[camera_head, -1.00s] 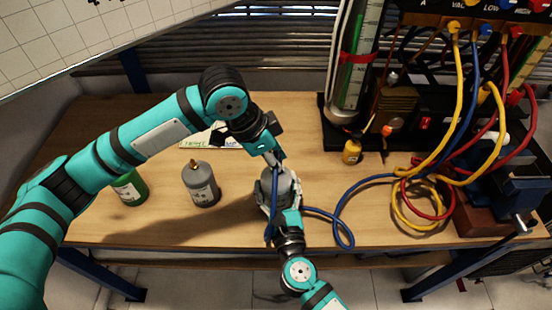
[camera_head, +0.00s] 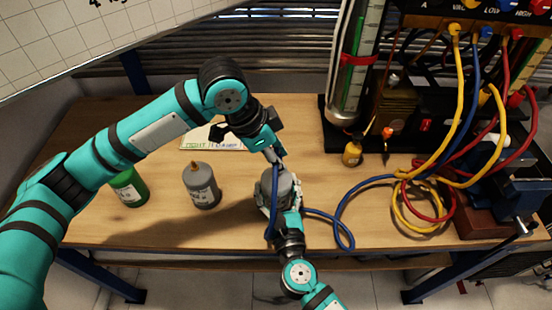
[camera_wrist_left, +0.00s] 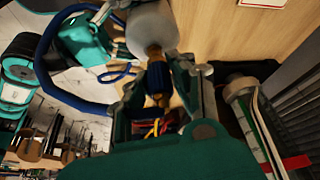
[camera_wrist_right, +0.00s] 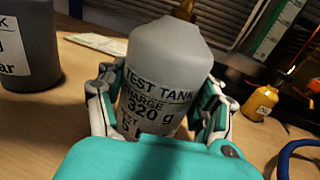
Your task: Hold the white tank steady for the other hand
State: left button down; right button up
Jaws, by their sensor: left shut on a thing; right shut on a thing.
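The tank (camera_head: 282,186), pale grey to white, stands upright near the table's front edge. The right wrist view shows its label, "TEST TANK" and "320 g", on the tank's side (camera_wrist_right: 165,60). My right gripper (camera_head: 278,208) is shut around its body from the front, one finger on each side. My left gripper (camera_head: 277,158) is above the tank, shut on the end fitting of the blue hose (camera_head: 345,215). In the left wrist view the blue and brass fitting (camera_wrist_left: 156,82) points at the tank top (camera_wrist_left: 152,25); whether they touch is hard to tell.
A darker grey tank (camera_head: 201,186) and a green tank (camera_head: 129,188) stand to the left. A small yellow bottle (camera_head: 352,151), coiled yellow and red hoses (camera_head: 420,210) and the gauge rig (camera_head: 440,100) are on the right. A printed card (camera_head: 200,137) lies behind.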

aim_at(278, 149)
pick_arm(q)
jog(key=shift+r, duration=1.9)
pick_arm(e)
jog(key=o, duration=1.5)
jog(key=s, duration=0.4)
jog(key=s+d, duration=0.1)
jog(key=s, duration=0.3)
jog(key=s+d, duration=0.1)
jog(key=s, duration=0.2)
jog(key=shift+s+d, duration=0.25)
jog(key=shift+s, duration=0.15)
pick_arm(q)
notch_tip(278, 149, up, 7)
jog(key=p, duration=0.7)
pick_arm(e)
notch_tip(278, 149, up, 7)
jog(key=shift+r, duration=0.1)
